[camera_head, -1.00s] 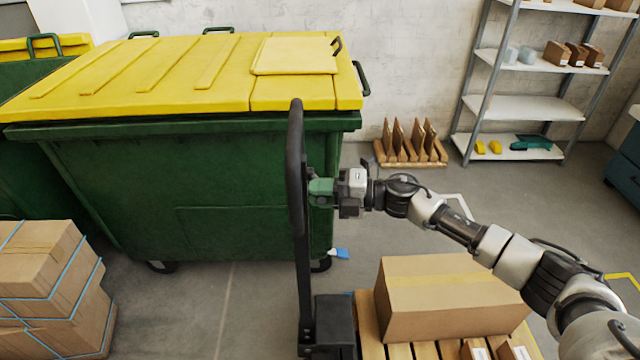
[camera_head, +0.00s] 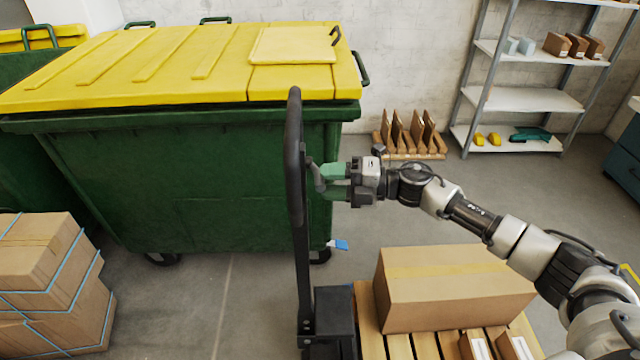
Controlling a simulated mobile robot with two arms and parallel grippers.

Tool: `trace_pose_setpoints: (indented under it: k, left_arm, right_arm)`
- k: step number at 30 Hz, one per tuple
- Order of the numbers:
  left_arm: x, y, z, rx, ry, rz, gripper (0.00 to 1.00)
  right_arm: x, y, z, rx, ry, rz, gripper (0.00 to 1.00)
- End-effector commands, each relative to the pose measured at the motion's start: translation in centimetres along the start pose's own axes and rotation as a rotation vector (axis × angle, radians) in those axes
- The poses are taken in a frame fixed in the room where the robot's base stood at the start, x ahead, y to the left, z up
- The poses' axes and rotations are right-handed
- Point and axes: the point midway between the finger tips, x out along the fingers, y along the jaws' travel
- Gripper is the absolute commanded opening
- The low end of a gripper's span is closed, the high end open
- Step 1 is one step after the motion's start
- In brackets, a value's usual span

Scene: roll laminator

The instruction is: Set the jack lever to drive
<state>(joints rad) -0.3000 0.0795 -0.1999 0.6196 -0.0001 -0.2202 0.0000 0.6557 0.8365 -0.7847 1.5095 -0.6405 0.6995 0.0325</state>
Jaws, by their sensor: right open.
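The pallet jack shows as a tall dark handle (camera_head: 294,160) standing upright above a black base (camera_head: 334,318). Its small grey jack lever (camera_head: 317,177) sits on the right side of the handle, partly hidden by my gripper. My right gripper (camera_head: 322,181) is open, its green fingers pointing left at the lever, right beside the handle. I cannot tell whether the fingers touch the lever or which setting it has. My left gripper does not show.
A green dumpster (camera_head: 190,190) with a yellow lid stands behind the handle. A pallet (camera_head: 372,325) carrying a large carton (camera_head: 450,290) lies below my right arm. Strapped boxes (camera_head: 45,290) stand at the left. A shelf rack (camera_head: 525,100) stands at the back right.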

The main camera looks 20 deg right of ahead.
Motion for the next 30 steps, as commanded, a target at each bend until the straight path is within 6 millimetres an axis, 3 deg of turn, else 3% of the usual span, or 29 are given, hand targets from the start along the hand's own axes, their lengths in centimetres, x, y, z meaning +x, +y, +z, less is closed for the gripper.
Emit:
trace_pose_setpoints:
  k: [6,12,30]
  left_arm:
    - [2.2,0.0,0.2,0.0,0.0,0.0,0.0]
    - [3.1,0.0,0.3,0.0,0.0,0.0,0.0]
    - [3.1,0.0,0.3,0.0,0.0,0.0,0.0]
  right_arm:
    - [-4.7,-0.6,0.0,0.0,-0.003,-0.004,0.47]
    - [-7.4,-0.3,0.0,0.0,-0.001,-0.002,0.47]
    - [-8.2,-0.1,0.0,0.0,0.0,-0.001,0.47]
